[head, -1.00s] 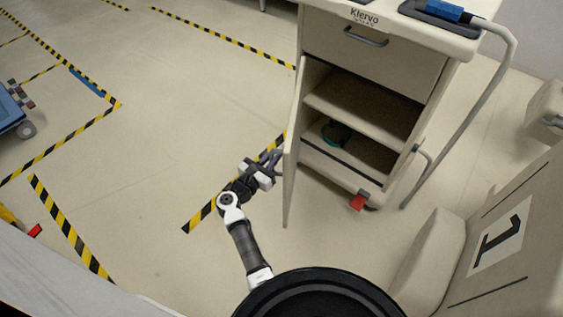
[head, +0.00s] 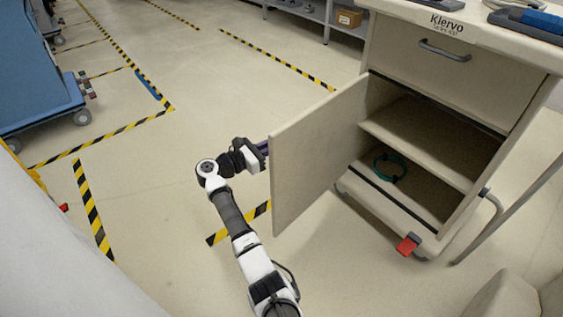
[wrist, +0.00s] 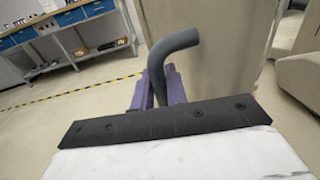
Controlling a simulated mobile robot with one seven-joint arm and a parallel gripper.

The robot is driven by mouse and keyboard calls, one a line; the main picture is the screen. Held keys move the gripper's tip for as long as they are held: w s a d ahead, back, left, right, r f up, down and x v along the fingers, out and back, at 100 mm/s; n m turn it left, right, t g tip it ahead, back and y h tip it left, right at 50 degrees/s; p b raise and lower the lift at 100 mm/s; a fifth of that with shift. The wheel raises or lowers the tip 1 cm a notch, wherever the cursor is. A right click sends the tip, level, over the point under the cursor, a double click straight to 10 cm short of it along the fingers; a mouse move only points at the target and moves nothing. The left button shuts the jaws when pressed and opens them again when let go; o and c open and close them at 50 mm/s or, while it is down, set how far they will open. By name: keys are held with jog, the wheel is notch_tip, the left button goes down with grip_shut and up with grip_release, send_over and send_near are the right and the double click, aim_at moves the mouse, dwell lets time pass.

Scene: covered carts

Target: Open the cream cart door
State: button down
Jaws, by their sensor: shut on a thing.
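The cream cart (head: 455,72) stands on the right in the head view. Its door (head: 315,155) is swung well out to the left, so the compartment is exposed. My gripper (head: 264,148) is at the far side of the door, by its free edge. In the wrist view my purple fingers (wrist: 158,88) are shut on the dark grey bent door handle (wrist: 176,44). The door's outer face (wrist: 205,50) fills the upper middle there. In the head view the handle is hidden behind the door.
A teal ring (head: 390,168) lies inside on a lower shelf. The cart has a red pedal (head: 407,245) low at its front. A blue cart (head: 40,80) stands at the far left. Floor left of the door is clear, with striped tape (head: 105,140).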

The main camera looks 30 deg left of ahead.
jog(key=shift+w+a+f+b, duration=0.1)
jog(key=shift+a+b, duration=0.5)
jog(key=shift+a, duration=0.3)
jog(key=shift+a, duration=0.1)
jog(key=c, duration=1.8)
grip_release()
jog(key=shift+o, duration=0.2)
jog(key=v, duration=1.4)
